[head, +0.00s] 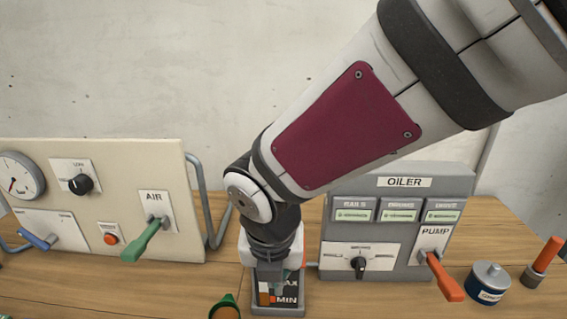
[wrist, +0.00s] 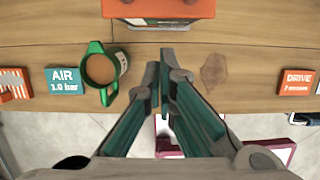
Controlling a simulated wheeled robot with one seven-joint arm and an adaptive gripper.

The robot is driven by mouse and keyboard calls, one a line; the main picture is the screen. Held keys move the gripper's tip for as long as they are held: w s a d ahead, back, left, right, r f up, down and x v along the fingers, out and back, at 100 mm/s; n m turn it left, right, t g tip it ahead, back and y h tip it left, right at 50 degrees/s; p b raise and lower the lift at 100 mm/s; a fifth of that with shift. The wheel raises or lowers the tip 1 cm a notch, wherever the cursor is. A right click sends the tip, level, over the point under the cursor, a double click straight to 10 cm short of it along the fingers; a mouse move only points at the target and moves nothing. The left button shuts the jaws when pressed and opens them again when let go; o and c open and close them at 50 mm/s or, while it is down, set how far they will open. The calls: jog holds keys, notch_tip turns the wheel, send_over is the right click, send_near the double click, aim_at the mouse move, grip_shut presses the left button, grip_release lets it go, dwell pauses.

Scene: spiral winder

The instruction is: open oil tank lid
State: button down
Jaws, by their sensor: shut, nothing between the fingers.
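The oil tank (head: 284,299), a small grey box with a window marked MAX and MIN, stands on the bench at the bottom middle of the head view. My arm and wrist cover most of its top there, with bits of orange showing beside the wrist. In the wrist view an orange-red box top (wrist: 160,9), which appears to be the tank's, is cut off by the upper edge. Whether its lid is up or down cannot be told. My gripper (wrist: 162,68) is shut and empty, its fingertips over the wood on the near side of that box and apart from it in the picture.
A green mug (wrist: 104,70) of brown liquid stands left of my fingers. AIR (wrist: 66,81) and DRIVE (wrist: 297,83) cards lie near the bench edge. The AIR panel (head: 120,160) stands left, the OILER panel (head: 400,274) with its orange PUMP lever (head: 445,277) right. A round can (head: 487,284) stands far right.

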jog(key=shift+w+d+r+p, duration=0.1)
jog(key=shift+w+p, duration=0.05)
jog(key=shift+w, duration=0.8)
jog(key=shift+w+r+p, duration=0.1)
jog(key=shift+w+p, duration=0.05)
jog(key=shift+w, duration=0.8)
